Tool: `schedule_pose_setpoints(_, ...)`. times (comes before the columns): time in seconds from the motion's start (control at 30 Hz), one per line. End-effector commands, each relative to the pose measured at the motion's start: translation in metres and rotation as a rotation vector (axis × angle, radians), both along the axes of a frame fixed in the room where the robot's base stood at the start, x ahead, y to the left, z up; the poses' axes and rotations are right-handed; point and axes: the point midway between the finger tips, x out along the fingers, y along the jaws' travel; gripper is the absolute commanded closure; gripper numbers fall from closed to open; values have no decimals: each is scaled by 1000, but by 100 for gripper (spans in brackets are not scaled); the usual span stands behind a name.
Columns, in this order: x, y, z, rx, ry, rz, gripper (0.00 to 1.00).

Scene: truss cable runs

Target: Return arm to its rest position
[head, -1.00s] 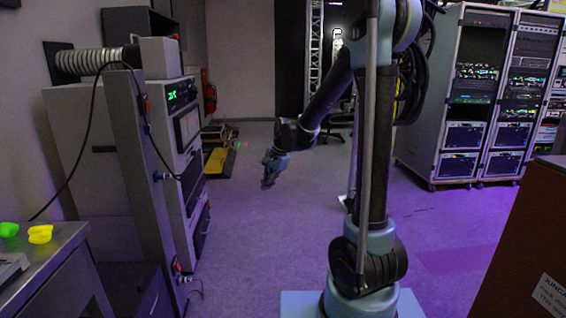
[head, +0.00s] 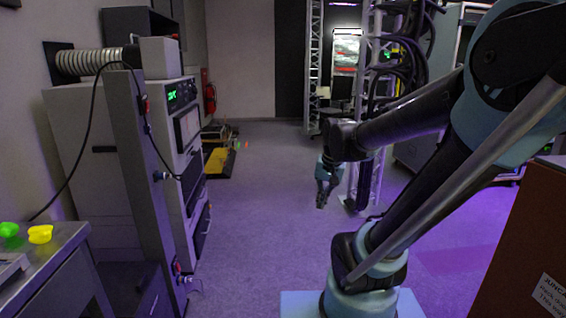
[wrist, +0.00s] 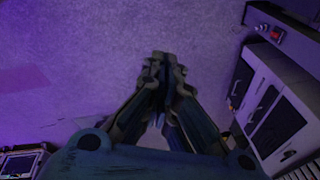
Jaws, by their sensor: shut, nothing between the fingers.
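My gripper (head: 322,196) hangs in open air near the middle of the head view, pointing down over the floor. Its fingers are together with nothing between them. In the wrist view my gripper (wrist: 163,62) shows with its fingertips closed over bare purple-lit floor. My arm comes up from its base at the lower middle, leans to the right and folds back left to the gripper. A vertical truss (head: 369,160) with dark cables (head: 405,65) stands behind the forearm and is partly hidden by it.
A grey machine cabinet (head: 190,130) stands at the left, with a bench (head: 62,250) in front. A reddish-brown box (head: 530,240) stands at the right. Equipment racks (head: 425,150) are mostly hidden behind my arm. The floor (head: 262,220) between is clear.

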Motion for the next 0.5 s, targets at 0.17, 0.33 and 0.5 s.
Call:
schedule_pose_setpoints(0.17, -38, -24, -12, -54, -9, 78, 100)
schedule_pose_setpoints(0.33, -71, -42, -27, -104, -11, 157, 100)
schedule_pose_setpoints(0.5, -97, -55, -41, -145, -10, 224, 100)
